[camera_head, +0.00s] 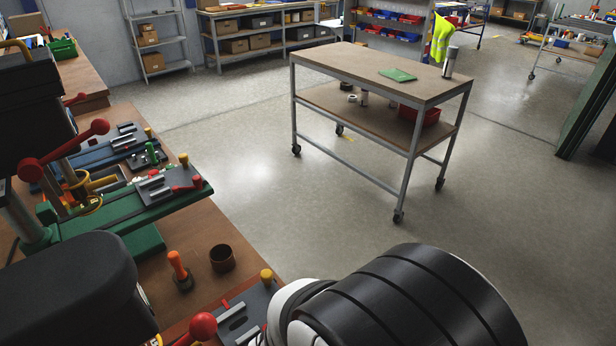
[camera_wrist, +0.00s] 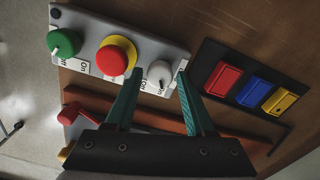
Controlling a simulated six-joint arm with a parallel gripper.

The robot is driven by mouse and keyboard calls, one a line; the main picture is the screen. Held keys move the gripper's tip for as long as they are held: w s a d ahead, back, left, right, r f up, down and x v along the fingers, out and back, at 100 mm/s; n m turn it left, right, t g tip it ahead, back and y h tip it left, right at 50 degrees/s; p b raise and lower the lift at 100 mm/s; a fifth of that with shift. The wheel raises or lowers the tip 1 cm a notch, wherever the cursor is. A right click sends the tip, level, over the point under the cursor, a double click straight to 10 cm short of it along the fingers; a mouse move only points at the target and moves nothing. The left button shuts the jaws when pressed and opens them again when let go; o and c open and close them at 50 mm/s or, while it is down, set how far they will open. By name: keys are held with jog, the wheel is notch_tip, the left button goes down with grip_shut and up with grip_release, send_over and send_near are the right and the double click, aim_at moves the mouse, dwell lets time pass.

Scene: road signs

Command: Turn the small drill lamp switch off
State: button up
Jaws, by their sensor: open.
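In the wrist view a grey control panel (camera_wrist: 83,23) carries a green knob (camera_wrist: 62,43), a red button (camera_wrist: 112,60) on a yellow ring and a small pale round knob (camera_wrist: 159,72). White labels reading "On" lie beside them. My gripper (camera_wrist: 154,79) is open, with its green fingertips on either side of the pale knob; whether they touch it I cannot tell. Which control is the lamp switch is not clear. The head view shows the green-based drill (camera_head: 118,215) with red ball handles; my gripper and the panel do not show there.
A black plate with red (camera_wrist: 222,79), blue (camera_wrist: 252,91) and yellow (camera_wrist: 281,99) switches sits right of the panel. A reddish-brown bar (camera_wrist: 150,113) runs below the panel. In the head view, a brown cup (camera_head: 222,258) stands on the bench; a wheeled cart (camera_head: 345,62) stands beyond open floor.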

jog(key=shift+f, duration=0.2)
jog(key=shift+c, duration=0.2)
grip_shut()
jog(key=shift+m, duration=0.3)
jog(key=m, duration=0.5)
jog(key=shift+m, duration=0.3)
jog(key=m, duration=0.5)
jog(key=shift+m, duration=0.4)
